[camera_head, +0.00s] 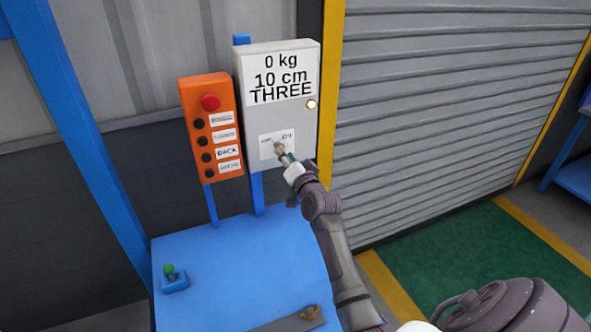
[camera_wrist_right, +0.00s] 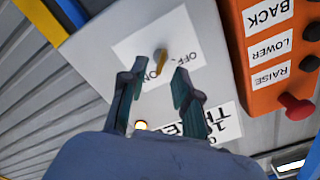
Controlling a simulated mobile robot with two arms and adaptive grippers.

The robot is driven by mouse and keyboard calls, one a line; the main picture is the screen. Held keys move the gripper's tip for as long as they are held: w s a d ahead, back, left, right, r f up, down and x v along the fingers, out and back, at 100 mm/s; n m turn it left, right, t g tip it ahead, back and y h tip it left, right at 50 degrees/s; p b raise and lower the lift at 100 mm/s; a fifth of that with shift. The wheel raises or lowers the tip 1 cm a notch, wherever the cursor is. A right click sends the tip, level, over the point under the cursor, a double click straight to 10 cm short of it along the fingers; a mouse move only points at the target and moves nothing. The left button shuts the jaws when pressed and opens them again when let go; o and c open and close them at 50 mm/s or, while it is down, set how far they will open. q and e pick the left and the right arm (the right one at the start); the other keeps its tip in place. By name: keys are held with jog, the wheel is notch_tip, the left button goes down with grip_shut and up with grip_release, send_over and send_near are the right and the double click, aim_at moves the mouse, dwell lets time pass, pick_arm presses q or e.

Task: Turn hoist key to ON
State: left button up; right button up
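The hoist key (camera_wrist_right: 160,56) is a small tan knob on a white label with OFF and ON text, on the grey control box (camera_head: 252,113). In the head view the key (camera_head: 279,147) shows just beyond my right fingertips. My right gripper (camera_head: 287,158) is in front of the label; in the right wrist view (camera_wrist_right: 160,72) its two fingers are apart, with the key showing between and just beyond the tips. I cannot tell whether they touch it. The text is partly hidden by the fingers, so the key's setting is unclear. My left gripper is not in view.
An orange button panel (camera_head: 211,127) with a red stop button stands close left of the box. A grey roller shutter (camera_head: 430,100) is on the right.

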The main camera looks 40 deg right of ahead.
jog(key=v, duration=0.9)
jog(key=shift+s, duration=0.2)
jog(key=shift+f, duration=0.1)
